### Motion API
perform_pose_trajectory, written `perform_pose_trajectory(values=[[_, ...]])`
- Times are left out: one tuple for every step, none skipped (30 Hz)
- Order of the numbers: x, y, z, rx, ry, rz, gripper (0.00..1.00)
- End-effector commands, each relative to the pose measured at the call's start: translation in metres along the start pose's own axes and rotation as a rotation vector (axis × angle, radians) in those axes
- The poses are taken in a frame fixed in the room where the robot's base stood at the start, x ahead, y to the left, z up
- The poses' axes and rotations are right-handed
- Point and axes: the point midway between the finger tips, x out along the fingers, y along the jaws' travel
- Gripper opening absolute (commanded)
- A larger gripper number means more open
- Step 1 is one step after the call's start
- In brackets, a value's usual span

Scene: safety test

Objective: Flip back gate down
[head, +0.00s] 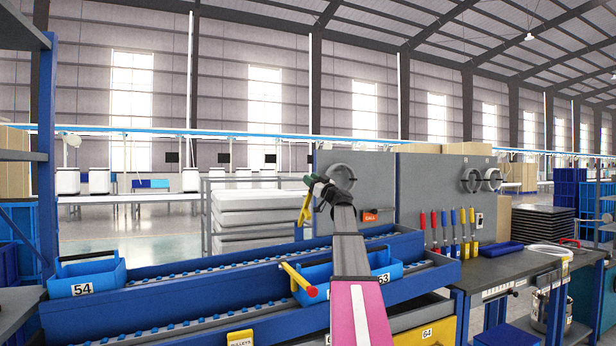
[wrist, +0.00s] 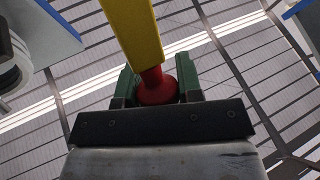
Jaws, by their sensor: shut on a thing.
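The back gate (head: 304,211) is a yellow bar at the conveyor's far side, standing up and slightly tilted, in the head view. Its yellow bar (wrist: 133,32) and red knob (wrist: 156,86) fill the middle of the wrist view. My gripper (head: 311,184) is at the top of the bar; its green fingers (wrist: 160,84) are on both sides of the red knob, shut on it. A second yellow gate (head: 297,278) with a red end is at the near side, lying low and slanted across the front of blue bin 53.
Blue bin 53 (head: 345,272) sits on the roller conveyor (head: 180,297), with bin 54 (head: 87,277) at the left. A grey panel (head: 440,198) and a workbench (head: 500,262) with screwdrivers stand right. Open air surrounds the gripper above the conveyor.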

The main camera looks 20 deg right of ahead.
Motion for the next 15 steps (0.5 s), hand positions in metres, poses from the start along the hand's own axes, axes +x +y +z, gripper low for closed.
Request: perform_pose_trajectory(values=[[-0.013,-0.006,-0.002,0.000,0.001,0.002,0.00],[-0.018,-0.009,-0.001,0.000,0.001,0.002,0.00],[-0.026,-0.012,0.000,0.000,0.002,0.003,0.00],[-0.032,-0.015,0.001,0.000,0.002,0.003,0.00],[-0.039,-0.018,0.002,0.000,0.002,0.003,0.00],[-0.048,-0.022,0.005,0.001,0.002,0.002,0.00],[-0.055,-0.025,0.007,0.001,0.001,0.002,0.00],[-0.062,-0.028,0.009,0.002,0.001,0.002,0.00],[-0.071,-0.032,0.012,0.002,0.001,0.002,0.00],[-0.078,-0.034,0.014,0.002,0.001,0.002,0.00],[-0.084,-0.037,0.017,0.002,0.001,0.002,0.00],[-0.093,-0.040,0.021,0.002,0.002,0.002,0.00],[-0.099,-0.043,0.024,0.003,0.002,0.001,0.00],[-0.104,-0.045,0.027,0.003,0.002,0.001,0.00],[-0.112,-0.049,0.032,0.003,0.002,0.001,0.00]])
